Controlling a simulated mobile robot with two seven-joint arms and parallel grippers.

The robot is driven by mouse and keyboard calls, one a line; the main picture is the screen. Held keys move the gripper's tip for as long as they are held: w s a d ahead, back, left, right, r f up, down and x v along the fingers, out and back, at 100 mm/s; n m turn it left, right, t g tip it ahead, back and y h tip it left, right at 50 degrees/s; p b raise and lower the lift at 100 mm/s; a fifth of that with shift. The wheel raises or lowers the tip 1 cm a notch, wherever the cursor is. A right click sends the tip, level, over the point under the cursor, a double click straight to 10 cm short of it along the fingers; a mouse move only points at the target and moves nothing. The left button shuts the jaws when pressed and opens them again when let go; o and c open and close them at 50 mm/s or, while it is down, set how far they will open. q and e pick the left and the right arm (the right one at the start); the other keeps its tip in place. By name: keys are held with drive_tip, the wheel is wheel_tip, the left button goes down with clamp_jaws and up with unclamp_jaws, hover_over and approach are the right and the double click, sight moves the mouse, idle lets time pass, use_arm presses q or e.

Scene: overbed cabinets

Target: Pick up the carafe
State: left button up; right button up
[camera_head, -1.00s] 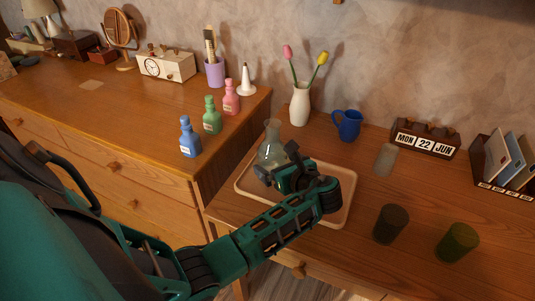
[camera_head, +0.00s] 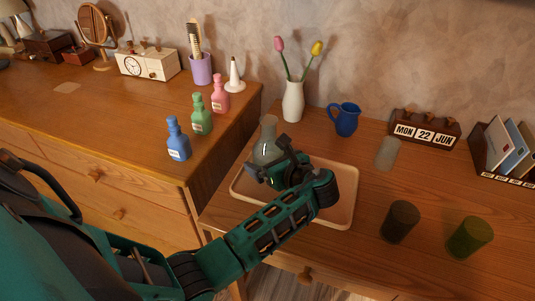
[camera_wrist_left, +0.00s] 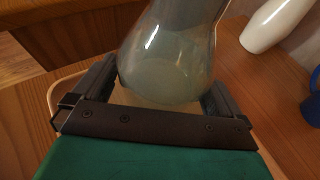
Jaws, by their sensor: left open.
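The carafe (camera_head: 267,146) is clear glass with a flared body and narrow neck. It stands upright at the back left of a shallow wooden tray (camera_head: 341,219). My left gripper (camera_head: 262,171) is open at the carafe's body in the head view, and the gripper hides the carafe's lower part. In the left wrist view the carafe (camera_wrist_left: 168,52) rises between the two spread fingers of the left gripper (camera_wrist_left: 160,95), one on each side of it. I cannot tell whether either finger touches the glass. My right gripper is not in view.
A white vase (camera_head: 292,101) with tulips and a blue jug (camera_head: 345,119) stand behind the tray. Two dark cups (camera_head: 400,222) (camera_head: 469,237) stand to its right. Blue (camera_head: 178,139), green (camera_head: 201,115) and pink bottles (camera_head: 220,93) stand on the dresser at left.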

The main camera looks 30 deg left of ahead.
use_arm(q)
drive_tip(key=c, duration=1.4)
drive_tip(key=shift+r, duration=0.1)
drive_tip(key=shift+r, duration=0.1)
